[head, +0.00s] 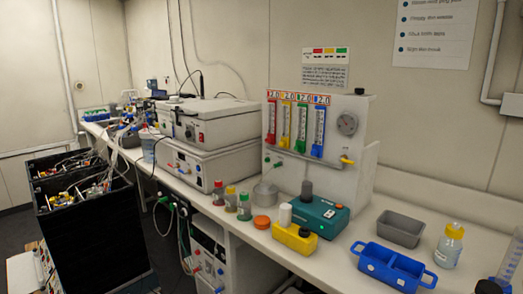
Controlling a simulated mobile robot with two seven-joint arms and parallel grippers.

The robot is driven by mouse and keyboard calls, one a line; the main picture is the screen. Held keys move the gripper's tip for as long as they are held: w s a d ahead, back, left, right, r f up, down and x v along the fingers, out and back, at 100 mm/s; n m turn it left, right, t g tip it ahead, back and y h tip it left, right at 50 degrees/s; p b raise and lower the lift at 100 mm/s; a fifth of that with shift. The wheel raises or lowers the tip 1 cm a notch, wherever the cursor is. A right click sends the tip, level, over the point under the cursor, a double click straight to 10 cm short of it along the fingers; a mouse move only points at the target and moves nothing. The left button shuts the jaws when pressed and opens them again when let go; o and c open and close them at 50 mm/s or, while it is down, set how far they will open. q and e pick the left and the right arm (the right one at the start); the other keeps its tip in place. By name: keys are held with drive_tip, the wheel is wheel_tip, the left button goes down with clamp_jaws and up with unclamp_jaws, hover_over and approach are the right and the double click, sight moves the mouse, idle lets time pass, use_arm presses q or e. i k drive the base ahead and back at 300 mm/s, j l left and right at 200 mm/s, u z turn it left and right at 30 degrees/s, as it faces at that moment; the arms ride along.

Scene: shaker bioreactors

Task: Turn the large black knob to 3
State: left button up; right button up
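No knob can be identified for certain as the large black one. A dark grey cylinder (306,189) stands up from the teal device (316,216) on the bench. No scale numbers or pointer settings on these can be read. Neither of my grippers can be made out in the head view.
The bench (345,264) holds a gas flow panel (345,160), several small bottles, a yellow block (294,240), a blue rack (393,267), a grey tray (400,229) and a yellow-capped bottle (449,247). Black open-topped boxes (95,235) stand at left. A dark object is cut off at bottom right.

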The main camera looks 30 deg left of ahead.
sight(358, 90)
drive_tip(key=u, duration=0.6)
drive_tip(key=i+j+z, duration=0.2)
drive_tip(key=i, duration=0.2)
drive_tip(key=i+j+z, duration=0.15)
drive_tip(key=i, duration=0.3)
drive_tip(key=i+j+z, duration=0.2)
drive_tip(key=i+j, duration=0.15)
drive_tip(key=j, duration=0.2)
